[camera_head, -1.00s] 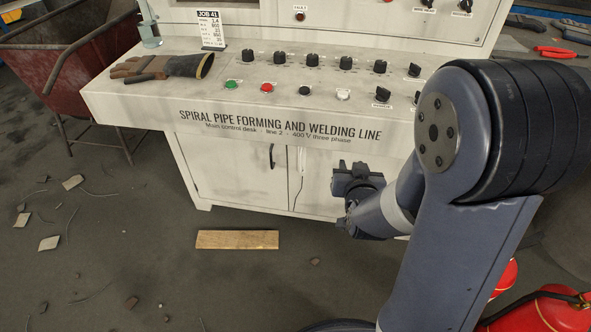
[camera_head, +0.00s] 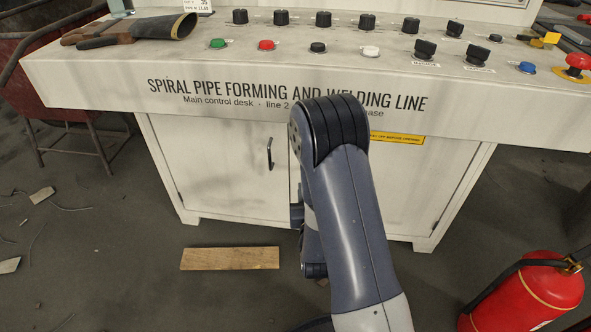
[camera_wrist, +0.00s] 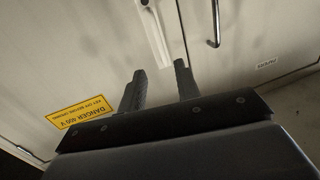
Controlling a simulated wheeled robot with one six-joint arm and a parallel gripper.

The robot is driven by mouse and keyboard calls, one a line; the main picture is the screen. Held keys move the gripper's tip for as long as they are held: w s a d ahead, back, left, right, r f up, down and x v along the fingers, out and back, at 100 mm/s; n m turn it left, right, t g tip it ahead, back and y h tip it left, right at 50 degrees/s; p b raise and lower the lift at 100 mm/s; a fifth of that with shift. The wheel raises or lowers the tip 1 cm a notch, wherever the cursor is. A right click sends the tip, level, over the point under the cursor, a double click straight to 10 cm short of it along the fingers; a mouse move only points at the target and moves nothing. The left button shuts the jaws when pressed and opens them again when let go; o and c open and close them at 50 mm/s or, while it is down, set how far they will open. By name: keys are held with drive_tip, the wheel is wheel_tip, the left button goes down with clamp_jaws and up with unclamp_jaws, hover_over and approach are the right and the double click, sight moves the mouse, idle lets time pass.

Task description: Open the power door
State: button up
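The power door (camera_head: 415,185) is the pale right-hand door under the control desk. It appears closed and bears a yellow danger sign (camera_head: 397,138), which also shows at the left in the wrist view (camera_wrist: 80,112). In the wrist view, a pale upright handle-like bar (camera_wrist: 154,35) stands on this door beside the seam, ahead of my gripper. My gripper (camera_wrist: 160,84) is open, its two dark fingers apart with nothing visible between them. The bar looks beyond the fingertips; I cannot tell the gap. In the head view my arm hides that bar and most of my gripper.
The left door (camera_head: 215,165) has a dark handle (camera_head: 270,153), which in the wrist view is right of my fingers (camera_wrist: 215,22). A wooden plank (camera_head: 230,258) lies on the floor in front. The desk edge overhangs the doors.

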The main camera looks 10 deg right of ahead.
drive_tip(key=w+d+b, duration=0.1)
drive_tip(key=w+b, duration=0.1)
drive_tip(key=w, duration=0.8)
drive_tip(key=shift+w+d, duration=0.15)
drive_tip(key=shift+w, duration=0.2)
clamp_jaws()
